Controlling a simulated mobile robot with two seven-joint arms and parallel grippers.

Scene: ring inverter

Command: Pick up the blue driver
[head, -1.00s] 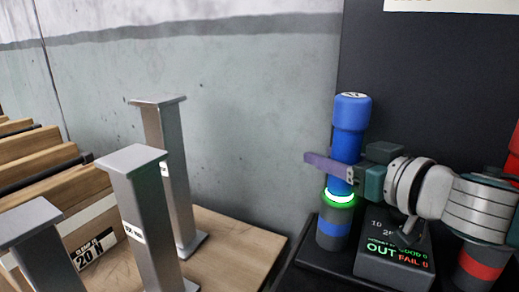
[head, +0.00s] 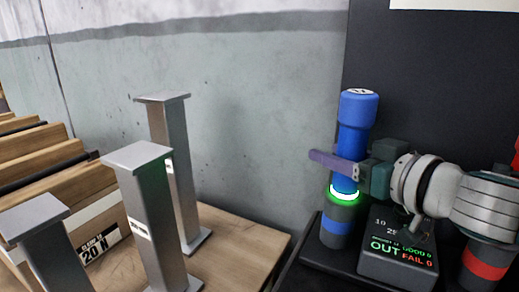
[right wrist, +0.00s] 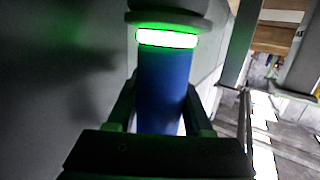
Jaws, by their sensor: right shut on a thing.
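The blue driver (head: 355,128) stands nearly upright, tilted a little, above a grey holder with a blue band (head: 338,228). A green glowing ring (head: 341,194) shows at its lower end. My right gripper (head: 345,166) comes from the right and is shut around the driver's lower body. In the right wrist view the blue driver (right wrist: 165,85) sits between the two fingers, with the glowing ring (right wrist: 167,39) beyond them. Whether the driver's lower end is still inside the holder I cannot tell. My left gripper is not in view.
A small display box (head: 398,250) reading OUT and FAIL stands beside the holder. A red-banded holder (head: 485,268) is at the far right. Several grey metal posts (head: 155,220) stand on the wooden table (head: 240,245) at left. A concrete wall is behind.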

